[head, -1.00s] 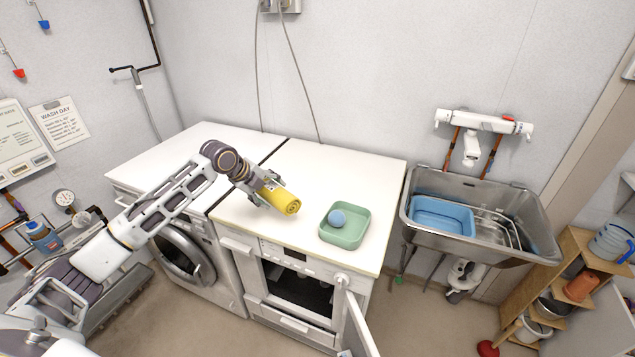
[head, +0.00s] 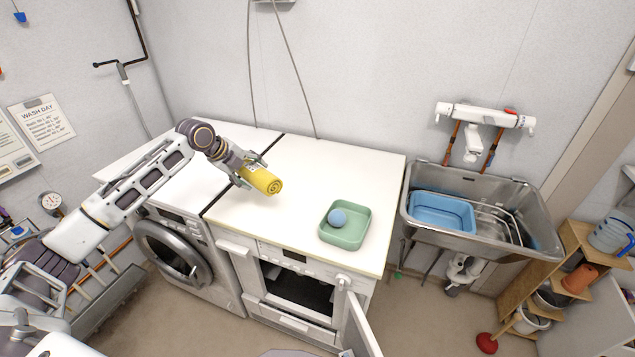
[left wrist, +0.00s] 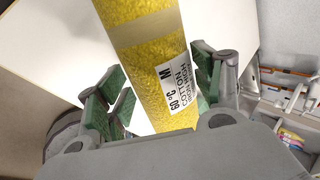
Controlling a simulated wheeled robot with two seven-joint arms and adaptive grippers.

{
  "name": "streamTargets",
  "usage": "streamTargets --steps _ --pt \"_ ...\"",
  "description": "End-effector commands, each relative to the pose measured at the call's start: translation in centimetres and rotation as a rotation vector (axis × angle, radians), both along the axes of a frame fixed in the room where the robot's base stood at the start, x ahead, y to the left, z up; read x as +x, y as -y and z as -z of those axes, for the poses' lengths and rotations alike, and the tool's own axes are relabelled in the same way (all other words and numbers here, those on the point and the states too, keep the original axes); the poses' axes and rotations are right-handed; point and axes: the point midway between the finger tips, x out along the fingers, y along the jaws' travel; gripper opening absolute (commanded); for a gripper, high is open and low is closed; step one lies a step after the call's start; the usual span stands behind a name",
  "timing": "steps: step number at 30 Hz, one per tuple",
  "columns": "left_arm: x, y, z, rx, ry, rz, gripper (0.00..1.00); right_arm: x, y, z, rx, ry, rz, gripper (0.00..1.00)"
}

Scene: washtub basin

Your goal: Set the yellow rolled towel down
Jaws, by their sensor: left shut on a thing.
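The yellow rolled towel (head: 262,181) is in my left gripper (head: 250,173), over the white top of the right-hand machine (head: 310,172). Its spiral end points right and toward the front. In the left wrist view, the towel (left wrist: 150,60) lies between the green-padded fingers of the gripper (left wrist: 155,100), and its white label shows. The gripper is shut on the towel. I cannot tell whether the towel touches the top. My right gripper is not in view.
The oven-like machine's door (head: 358,318) hangs open in front. A metal sink (head: 480,253) with a blue basin (head: 441,212) is at the right. The back of the top is clear.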

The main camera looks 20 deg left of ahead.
Motion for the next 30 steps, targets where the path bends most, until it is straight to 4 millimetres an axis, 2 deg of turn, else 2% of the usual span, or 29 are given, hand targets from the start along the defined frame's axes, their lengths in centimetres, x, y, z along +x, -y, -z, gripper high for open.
streamTargets --steps 8,15,21,30 --pt "0.0 0.0 1.0 -0.001 0.0 -0.001 0.39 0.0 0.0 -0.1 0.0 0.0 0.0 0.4" --pt "0.0 0.1 4.3 -0.002 -0.002 0.0 0.39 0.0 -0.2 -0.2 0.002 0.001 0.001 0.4" --pt "0.0 0.0 6.0 0.0 0.001 -0.001 0.39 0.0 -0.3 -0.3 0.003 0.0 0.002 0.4" --pt "0.0 0.0 6.2 0.0 0.001 -0.001 0.39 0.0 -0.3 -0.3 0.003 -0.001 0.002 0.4"
